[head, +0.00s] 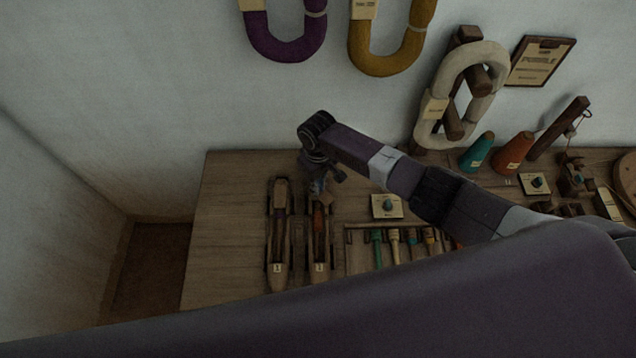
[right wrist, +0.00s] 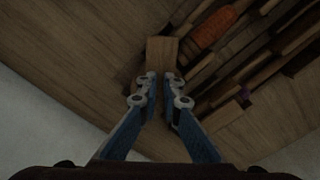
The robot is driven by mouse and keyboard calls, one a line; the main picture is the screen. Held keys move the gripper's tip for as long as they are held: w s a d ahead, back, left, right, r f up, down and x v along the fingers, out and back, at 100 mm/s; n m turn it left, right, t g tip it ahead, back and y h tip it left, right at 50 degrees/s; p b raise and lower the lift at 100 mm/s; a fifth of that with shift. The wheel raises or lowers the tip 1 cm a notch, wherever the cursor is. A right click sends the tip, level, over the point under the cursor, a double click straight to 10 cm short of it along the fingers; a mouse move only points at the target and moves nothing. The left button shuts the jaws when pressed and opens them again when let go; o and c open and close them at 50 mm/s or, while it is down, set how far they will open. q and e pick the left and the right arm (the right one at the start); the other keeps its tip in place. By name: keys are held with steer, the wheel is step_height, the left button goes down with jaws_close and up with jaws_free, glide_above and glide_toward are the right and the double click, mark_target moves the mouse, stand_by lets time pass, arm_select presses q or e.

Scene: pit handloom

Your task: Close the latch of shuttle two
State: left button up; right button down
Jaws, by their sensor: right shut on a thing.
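Two long wooden shuttles lie side by side on the bench: the left shuttle (head: 279,245) and the right shuttle (head: 319,250). Each has a small pale label too small to read. An orange-red pirn (head: 318,222) lies in the right shuttle and also shows in the right wrist view (right wrist: 213,29). My right gripper (head: 319,188) is over the far end of the right shuttle. In the right wrist view its fingers (right wrist: 161,78) are closed on a small wooden block (right wrist: 161,50), apparently the latch. Its joint to the shuttle cannot be made out. My left gripper is out of view.
A rack of coloured bobbins (head: 394,246) stands right of the shuttles, with a small labelled board (head: 387,206) behind it. Teal (head: 477,152) and orange (head: 513,153) cones stand further right. The bench (head: 225,225) is bare at the left. My own arm covers the foreground.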

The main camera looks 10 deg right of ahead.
steer(key=m+p, duration=0.2)
steer(key=m, duration=0.2)
steer(key=shift+r+m, duration=0.15)
steer(key=shift+m, duration=0.15)
steer(key=shift+m+p, duration=0.75)
steer(key=shift+m, duration=1.05)
steer(key=c, duration=2.4)
jaws_free()
step_height(320, 180, up, 12)
